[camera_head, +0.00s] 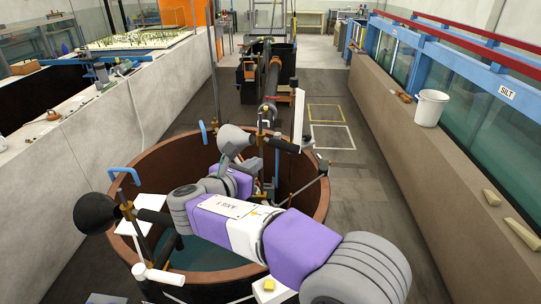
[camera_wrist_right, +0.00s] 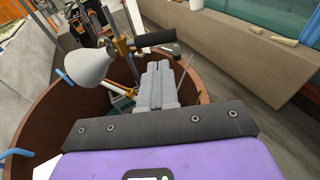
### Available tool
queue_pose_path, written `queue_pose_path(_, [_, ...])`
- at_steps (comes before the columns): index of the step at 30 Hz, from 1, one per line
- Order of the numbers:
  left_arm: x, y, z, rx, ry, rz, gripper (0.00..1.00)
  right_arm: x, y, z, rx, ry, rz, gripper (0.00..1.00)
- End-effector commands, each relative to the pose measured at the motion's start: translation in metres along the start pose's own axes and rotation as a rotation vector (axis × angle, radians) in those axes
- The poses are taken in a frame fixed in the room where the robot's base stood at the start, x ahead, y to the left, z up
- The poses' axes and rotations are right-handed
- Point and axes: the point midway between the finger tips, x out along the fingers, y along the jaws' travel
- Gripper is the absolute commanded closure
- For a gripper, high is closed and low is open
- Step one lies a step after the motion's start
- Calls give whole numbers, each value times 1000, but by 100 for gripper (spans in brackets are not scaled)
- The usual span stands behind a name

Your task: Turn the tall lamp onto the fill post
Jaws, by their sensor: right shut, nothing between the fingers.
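A pale cone-shaped lamp shade (camera_wrist_right: 90,65) shows just left of my right gripper's fingers (camera_wrist_right: 158,85) in the wrist view; in the head view it is the grey shade (camera_head: 234,138) above the round tank. My right gripper (camera_head: 250,162) is shut and empty, close to the shade; I cannot tell whether they touch. A black handle (camera_wrist_right: 165,40) lies just beyond the fingertips and shows in the head view (camera_head: 286,146). A second, black round lamp head (camera_head: 98,212) is clamped at the tank's left. I cannot tell which post is the fill post. My left gripper is out of view.
The brown round tank (camera_head: 318,203) has a raised rim and several uprights around it. A blue hook (camera_head: 124,171) sits on its left rim. A white bucket (camera_head: 431,107) stands on the right ledge. Floor to the right of the tank is clear.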

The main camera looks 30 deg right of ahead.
Motion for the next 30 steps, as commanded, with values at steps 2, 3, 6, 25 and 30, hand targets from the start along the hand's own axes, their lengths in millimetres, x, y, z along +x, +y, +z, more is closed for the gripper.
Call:
queue_pose_path(2, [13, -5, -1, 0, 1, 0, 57, 3, 0, -13, 0, -2, -1, 100])
queue_pose_path(3, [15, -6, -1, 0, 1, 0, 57, 3, 0, -15, 0, -2, -1, 100])
queue_pose_path(6, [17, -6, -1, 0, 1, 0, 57, 6, 0, -17, 0, -2, -2, 100])
queue_pose_path(25, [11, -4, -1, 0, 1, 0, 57, 119, 0, -15, -2, -2, -4, 100])
queue_pose_path(30, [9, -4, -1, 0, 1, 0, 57, 138, 0, -15, -1, -2, -2, 100])
